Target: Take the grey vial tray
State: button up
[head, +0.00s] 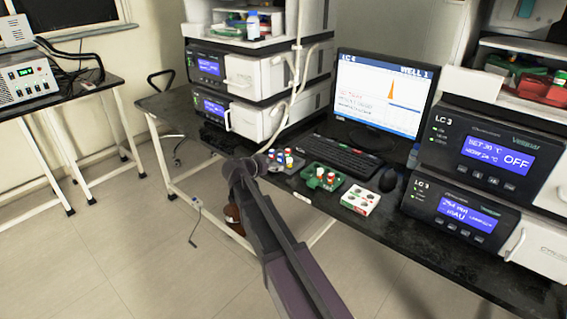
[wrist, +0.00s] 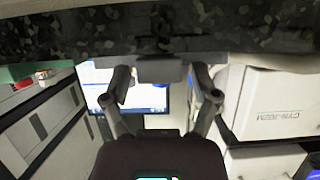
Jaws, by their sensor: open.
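The grey vial tray (head: 286,160) holds several vials with red, blue and white caps. In the head view it lies near the front edge of the black bench, left of a green vial tray (head: 322,179). My gripper (head: 245,168) is just left of the grey tray, at the bench edge, partly hidden by my arm. In the wrist view, which looks upside down, my gripper (wrist: 160,80) has its two fingers apart. A grey shape (wrist: 160,70) spans the space before the fingertips; it looks like the grey tray, but contact cannot be told.
A keyboard (head: 345,158), mouse (head: 388,180) and monitor (head: 384,90) are behind. Instrument stacks rise left (head: 215,85) and right (head: 475,150). The floor before the bench is mostly clear.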

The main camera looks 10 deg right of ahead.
jog(key=shift+c, duration=0.2)
grip_shut()
jog(key=shift+r, duration=0.2)
notch_tip(320, 180, up, 10)
jog(key=p, duration=1)
jog(key=shift+f, duration=0.2)
dwell(0.5)
